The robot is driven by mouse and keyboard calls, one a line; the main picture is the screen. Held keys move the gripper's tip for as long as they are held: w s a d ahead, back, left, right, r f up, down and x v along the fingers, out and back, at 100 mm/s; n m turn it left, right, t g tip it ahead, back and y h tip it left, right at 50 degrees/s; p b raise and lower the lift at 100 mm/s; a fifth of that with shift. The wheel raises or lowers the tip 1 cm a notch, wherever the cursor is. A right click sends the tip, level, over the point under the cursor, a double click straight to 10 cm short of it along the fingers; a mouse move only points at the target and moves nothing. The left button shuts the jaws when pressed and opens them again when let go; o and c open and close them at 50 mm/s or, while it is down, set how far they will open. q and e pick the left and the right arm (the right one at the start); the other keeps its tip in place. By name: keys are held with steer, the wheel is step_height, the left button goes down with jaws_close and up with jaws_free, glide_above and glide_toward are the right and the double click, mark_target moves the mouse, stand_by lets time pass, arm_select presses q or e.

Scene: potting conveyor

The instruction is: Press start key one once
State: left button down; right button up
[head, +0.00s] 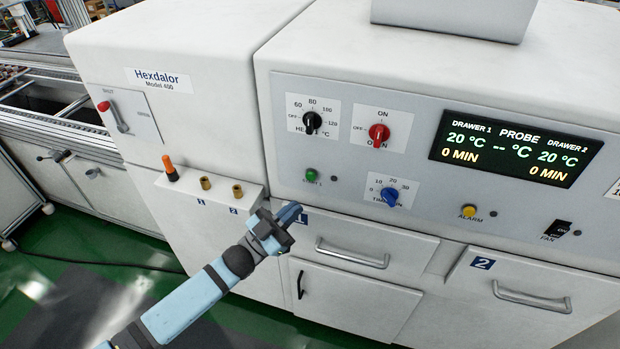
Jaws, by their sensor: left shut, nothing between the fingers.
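A green round key (311,175) sits low on the grey control panel, with a small label under it that seems to read start 1. A small dark round spot is just right of it. My left gripper (290,212) is shut and empty. In the picture it is below and a little left of the green key, in front of the upper edge of drawer 1. It appears apart from the key. It partly covers the blue number 1 plate. My right gripper is not in view.
Close by are a blue timer knob (389,196), a black heat knob (312,121) and a red on-off knob (379,133). An orange-topped plug (169,169) stands on the ledge at left. Drawer handles (352,255) stick out below. The display (515,148) reads 0 MIN for both drawers.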

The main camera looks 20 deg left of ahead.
mark_target(311, 176)
arm_select(q)
steer(key=w+b, duration=0.2)
steer(key=w, duration=0.5)
steer(key=shift+d, duration=0.1)
stand_by(0.7)
stand_by(0.8)
stand_by(0.4)
steer(key=shift+w+b, duration=0.4)
steer(key=shift+w, duration=0.05)
